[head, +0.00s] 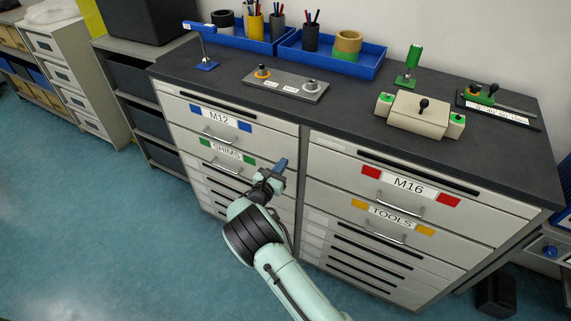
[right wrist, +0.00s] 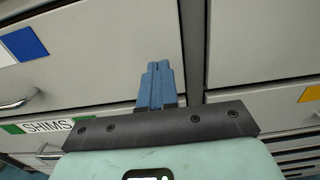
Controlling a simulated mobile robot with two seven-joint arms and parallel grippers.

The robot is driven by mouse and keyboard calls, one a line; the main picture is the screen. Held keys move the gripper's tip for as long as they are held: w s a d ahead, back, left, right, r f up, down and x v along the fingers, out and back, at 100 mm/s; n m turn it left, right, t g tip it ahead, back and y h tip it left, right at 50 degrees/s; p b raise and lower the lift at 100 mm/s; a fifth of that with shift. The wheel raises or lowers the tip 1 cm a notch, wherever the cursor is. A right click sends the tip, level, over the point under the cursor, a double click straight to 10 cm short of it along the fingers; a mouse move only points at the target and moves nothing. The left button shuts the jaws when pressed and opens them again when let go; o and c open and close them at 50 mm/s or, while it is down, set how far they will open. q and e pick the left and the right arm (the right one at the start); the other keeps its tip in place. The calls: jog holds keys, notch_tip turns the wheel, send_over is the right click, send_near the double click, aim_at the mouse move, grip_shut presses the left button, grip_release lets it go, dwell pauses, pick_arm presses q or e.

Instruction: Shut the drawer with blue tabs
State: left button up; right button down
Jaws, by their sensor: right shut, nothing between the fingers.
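The drawer with blue tabs (head: 268,133) is the top left drawer of the cabinet, labelled M12. Its front looks about flush with the cabinet, though a small gap is hard to rule out. Its handle (head: 220,137) is bare. In the right wrist view the drawer front (right wrist: 110,55) fills the upper left, with one blue tab at its edge. My right gripper (head: 281,164) is shut and empty, its blue fingers pointing at the cabinet near this drawer's lower right corner. In the right wrist view the fingertips (right wrist: 157,66) overlap that corner; contact cannot be told. My left gripper is out of view.
Below is the SHIMS drawer (head: 198,150) with green tabs. Right of the divider are the M16 drawer (head: 335,170) with red tabs and the TOOLS drawer (head: 335,201) with yellow tabs. Blue trays (head: 360,68) and fixtures stand on the dark top. Floor at left is clear.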

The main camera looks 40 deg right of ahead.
jog(key=v, duration=1.1)
jog(key=s+a+f+m+g+y+p, duration=0.1)
jog(key=s+f+m+g+y, duration=0.3)
jog(key=s+f, duration=0.65)
jog(key=s+a+f+m+g+y, duration=0.25)
jog(key=s+f+g+y, duration=0.25)
jog(key=s+f, duration=0.55)
jog(key=s+a+f+m+g+y+p, duration=0.1)
jog(key=s+a+f+m+g+y, duration=0.1)
jog(key=s+a+f+m+y, duration=0.5)
pick_arm(q)
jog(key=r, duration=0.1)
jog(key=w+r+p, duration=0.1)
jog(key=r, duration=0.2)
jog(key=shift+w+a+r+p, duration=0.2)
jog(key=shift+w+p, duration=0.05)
jog(key=shift+p, duration=0.15)
pick_arm(e)
jog(key=s+a+r+m+t+y, duration=0.2)
jog(key=a+m, duration=0.4)
jog(key=s+a+r+m+t+y, duration=0.1)
jog(key=s+a+r+m+y, duration=0.1)
jog(key=a+m, duration=0.4)
jog(key=shift+s+a+t+y, duration=0.3)
jog(key=shift+s+a+t, duration=0.1)
jog(key=shift+s+a, duration=0.15)
